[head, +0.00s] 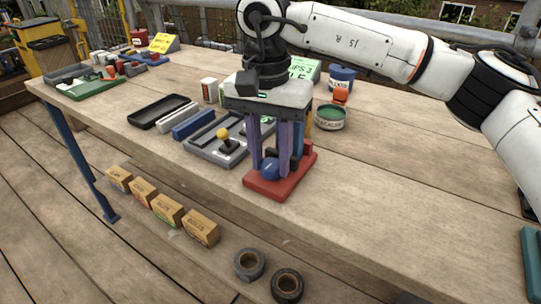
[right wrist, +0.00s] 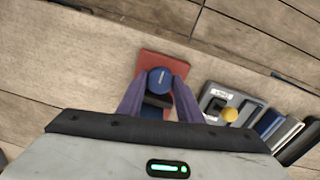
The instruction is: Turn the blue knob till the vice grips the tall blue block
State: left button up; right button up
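The vice has a red base (head: 263,187) and stands on the bench near its front edge. Its round blue knob (head: 270,168) faces the front; it also shows in the right wrist view (right wrist: 160,80), with a pale mark on its face. My right gripper (head: 268,160) reaches down over the vice, its purple fingers on both sides of the knob. The fingers appear closed against the knob's sides, with no clear gap. The tall blue block (head: 298,140) stands upright behind the knob, partly hidden by a finger. The contact between jaws and block is hidden. My left gripper is out of view.
A grey tray with a yellow-topped lever (head: 223,135) sits just left of the vice. A green-topped tin (head: 330,118) and a blue tub (head: 342,78) stand behind it. Boxes and tape rolls (head: 249,264) lie below the front edge.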

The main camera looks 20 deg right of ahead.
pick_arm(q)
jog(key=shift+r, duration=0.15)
pick_arm(e)
jog(key=shift+m, duration=0.6)
jog(key=shift+m+p, duration=0.5)
jog(key=shift+m, duration=0.5)
jog(key=m, duration=0.3)
jog(key=shift+m+p, duration=0.35)
jog(key=shift+m, duration=0.05)
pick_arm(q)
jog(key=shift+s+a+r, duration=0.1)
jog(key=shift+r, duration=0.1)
pick_arm(e)
jog(key=shift+w+m, duration=0.1)
jog(key=shift+m, duration=0.2)
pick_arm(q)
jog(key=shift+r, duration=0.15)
pick_arm(e)
jog(key=o, duration=1)
jog(key=shift+o, duration=0.2)
